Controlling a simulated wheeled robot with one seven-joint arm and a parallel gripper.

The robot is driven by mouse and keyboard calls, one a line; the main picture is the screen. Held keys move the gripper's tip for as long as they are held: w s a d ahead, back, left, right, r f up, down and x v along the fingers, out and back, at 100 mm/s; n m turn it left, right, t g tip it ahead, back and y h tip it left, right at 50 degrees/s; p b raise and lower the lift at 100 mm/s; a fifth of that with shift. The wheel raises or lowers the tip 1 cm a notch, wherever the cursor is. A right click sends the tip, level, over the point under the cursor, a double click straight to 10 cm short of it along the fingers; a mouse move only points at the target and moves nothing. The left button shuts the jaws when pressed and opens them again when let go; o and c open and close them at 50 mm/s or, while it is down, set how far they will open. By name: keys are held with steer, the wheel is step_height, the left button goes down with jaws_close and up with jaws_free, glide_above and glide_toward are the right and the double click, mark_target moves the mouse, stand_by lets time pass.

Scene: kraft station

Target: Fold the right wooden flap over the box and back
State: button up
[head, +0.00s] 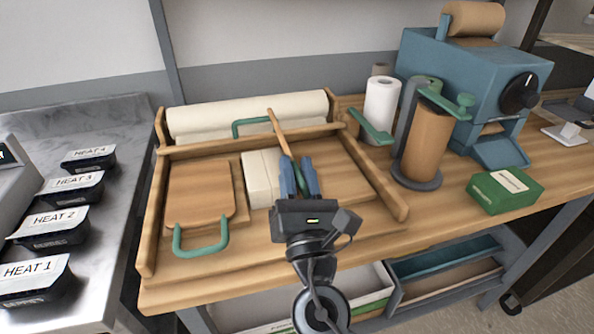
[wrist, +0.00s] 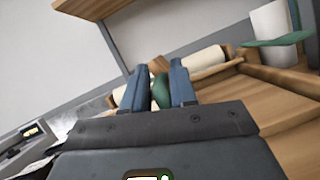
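The cream box (head: 258,180) sits in the middle of the wooden folding tray (head: 150,225), partly hidden by my gripper. The right wooden flap (head: 276,128) shows as a narrow strip, tilted up near the box's right side. My gripper (head: 298,172) is at its near end, with its blue fingers on either side of the flap's green handle. In the wrist view the green handle (wrist: 160,89) fills the space between the fingers (wrist: 161,84). The left wooden flap (head: 200,190) lies flat, with its green handle (head: 202,248) toward the front.
A paper roll (head: 250,113) lies along the tray's back, with another green handle (head: 250,126) before it. White (head: 381,105) and brown (head: 428,140) rolls, a blue machine (head: 470,80) and a green box (head: 504,189) stand right. Black HEAT containers (head: 50,228) line the left counter.

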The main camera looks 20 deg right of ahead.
jaws_close()
steer(key=shift+d, duration=0.15)
steer(key=d+f+m+g+h, duration=0.1)
steer(key=d+m, duration=0.3)
steer(key=m, duration=0.1)
steer(key=d+f+m+g+h, duration=0.1)
steer(key=d+m+g+h, duration=0.1)
steer(key=d+m, duration=0.2)
steer(key=d+f+m+g+h, duration=0.1)
steer(key=d+m, duration=0.3)
steer(key=m, duration=0.4)
steer(key=shift+f+g+h, duration=0.2)
steer(key=shift+g+h, duration=0.2)
steer(key=shift+g, duration=0.2)
steer(key=shift+d+f+m+g+y, duration=0.3)
steer(key=shift+d+f+m, duration=0.35)
steer(key=shift+f+m, duration=0.4)
steer(key=shift+d+f+m+g+y, duration=0.15)
steer(key=shift+d+f+m+g, duration=0.1)
steer(key=shift+f+m, duration=0.3)
steer(key=shift+d+f+m+g+y, duration=0.15)
steer(key=shift+f+m+g, duration=0.1)
steer(key=shift+f+m, duration=0.25)
steer(key=shift+r, duration=0.1)
